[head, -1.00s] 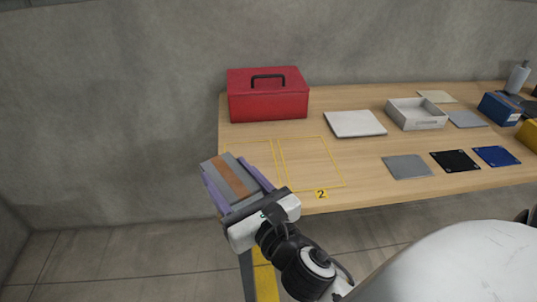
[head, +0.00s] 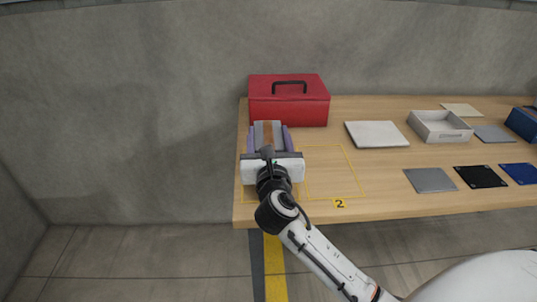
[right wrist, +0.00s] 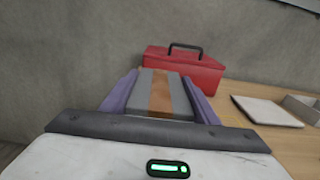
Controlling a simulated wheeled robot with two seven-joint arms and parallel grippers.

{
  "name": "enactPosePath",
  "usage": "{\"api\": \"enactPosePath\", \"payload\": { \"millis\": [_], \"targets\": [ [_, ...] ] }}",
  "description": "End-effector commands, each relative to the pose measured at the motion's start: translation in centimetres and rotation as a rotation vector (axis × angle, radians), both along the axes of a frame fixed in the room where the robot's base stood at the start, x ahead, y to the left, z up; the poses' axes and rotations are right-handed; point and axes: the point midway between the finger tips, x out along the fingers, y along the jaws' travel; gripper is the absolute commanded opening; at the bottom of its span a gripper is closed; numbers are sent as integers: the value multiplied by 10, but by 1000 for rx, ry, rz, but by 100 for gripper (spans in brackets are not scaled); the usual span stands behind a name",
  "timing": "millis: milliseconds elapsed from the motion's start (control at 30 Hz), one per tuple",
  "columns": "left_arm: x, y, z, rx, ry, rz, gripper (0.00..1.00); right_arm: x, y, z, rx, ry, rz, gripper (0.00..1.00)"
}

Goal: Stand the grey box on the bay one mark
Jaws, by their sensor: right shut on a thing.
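The grey box (head: 262,131) with a brown stripe is between the purple fingers of my right gripper (head: 268,138), which is shut on it. In the right wrist view the box (right wrist: 175,94) sits between both fingers (right wrist: 160,98). In the head view the gripper is over the left end of the table, in front of the red toolbox. A yellow outline left of the one tagged 2 is mostly covered by the gripper and arm; its own number is hidden. I cannot tell whether the box touches the table. My left gripper is not in view.
The red toolbox (head: 289,104) stands close behind the box. The yellow outline with tag 2 (head: 340,203) is empty, to the right. A white flat panel (head: 377,134), an open white tray (head: 440,127) and grey, black and blue plates lie farther right. The table (head: 390,205) ends just left of the gripper.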

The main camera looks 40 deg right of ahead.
Motion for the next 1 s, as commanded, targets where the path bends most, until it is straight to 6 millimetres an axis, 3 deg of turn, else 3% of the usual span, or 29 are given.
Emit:
{"api": "enactPosePath", "payload": {
  "millis": [100,233,667,700,800,1000],
  "targets": [
    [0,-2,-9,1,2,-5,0,0,0,-22,-1,-2,1,14],
    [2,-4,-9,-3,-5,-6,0,0,0,-37,-2,-3,0,14],
    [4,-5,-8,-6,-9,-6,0,0,0,-42,-2,-5,1,14],
    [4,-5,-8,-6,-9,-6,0,0,0,-44,0,0,1,60],
    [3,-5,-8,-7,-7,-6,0,0,0,-44,0,0,1,73],
    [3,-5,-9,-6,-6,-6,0,0,0,-44,0,0,1,73]
  ]
}}
